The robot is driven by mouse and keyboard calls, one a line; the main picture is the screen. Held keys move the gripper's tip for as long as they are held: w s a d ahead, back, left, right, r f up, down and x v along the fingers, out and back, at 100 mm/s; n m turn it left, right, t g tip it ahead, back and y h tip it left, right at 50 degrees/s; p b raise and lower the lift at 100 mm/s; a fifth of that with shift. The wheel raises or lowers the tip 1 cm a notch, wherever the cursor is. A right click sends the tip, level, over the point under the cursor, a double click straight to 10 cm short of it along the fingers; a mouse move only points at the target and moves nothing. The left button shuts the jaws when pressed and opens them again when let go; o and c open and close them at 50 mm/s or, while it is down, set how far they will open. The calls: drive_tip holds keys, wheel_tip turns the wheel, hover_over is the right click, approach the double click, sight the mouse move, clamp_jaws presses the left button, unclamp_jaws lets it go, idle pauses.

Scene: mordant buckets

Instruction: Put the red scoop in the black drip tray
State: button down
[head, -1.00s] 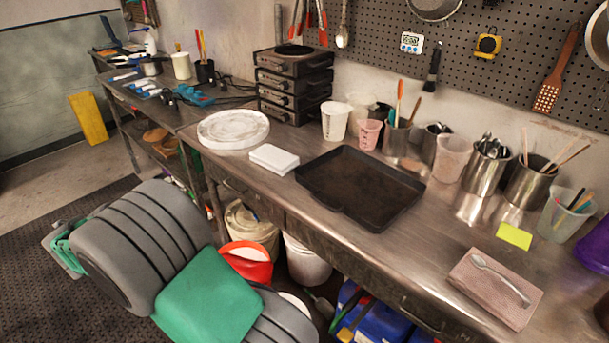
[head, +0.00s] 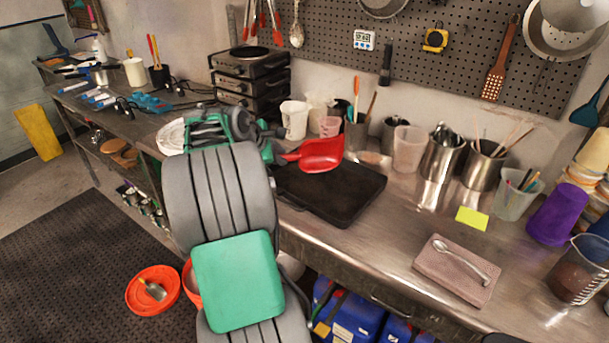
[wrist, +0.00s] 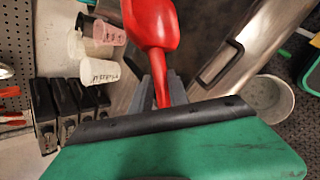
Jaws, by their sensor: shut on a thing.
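The red scoop (head: 318,155) is in my gripper (head: 279,157), above the back left part of the black drip tray (head: 335,203) in the head view. The tray lies on the steel bench and its floor looks empty. In the wrist view the scoop (wrist: 152,24) points away from my gripper (wrist: 160,90), whose fingers are shut on its handle. The gap between scoop and tray is hard to judge. My arm hides the tray's left end in the head view.
White cups (head: 294,119) and a pink cup (head: 330,126) stand behind the tray. Steel canisters (head: 442,157) and a clear cup (head: 408,149) stand to the right. Stacked dark units (head: 250,82) are at the back left. A spoon (head: 462,262) lies on a pinkish block (head: 453,275) at the front right.

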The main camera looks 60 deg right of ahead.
sight(300, 166)
drive_tip(key=s+d+f, duration=0.1)
drive_tip(key=f, duration=0.1)
drive_tip(key=s+d+f, duration=0.1)
drive_tip(key=d+f, duration=0.1)
drive_tip(key=s+d+f, duration=0.1)
drive_tip(key=d+f, duration=0.1)
drive_tip(key=shift+s+d+f+p, duration=0.15)
drive_tip(key=shift+s+d+p, duration=0.05)
drive_tip(key=shift+s+p, duration=0.2)
wheel_tip(300, 166, down, 3)
drive_tip(key=shift+d+r+p, duration=0.1)
drive_tip(key=shift+d+p, duration=0.05)
drive_tip(key=shift+p, duration=0.3)
drive_tip(key=shift+f, duration=0.45)
drive_tip(key=c, duration=1.3)
unclamp_jaws()
drive_tip(key=shift+o, duration=0.2)
drive_tip(key=shift+r, duration=0.1)
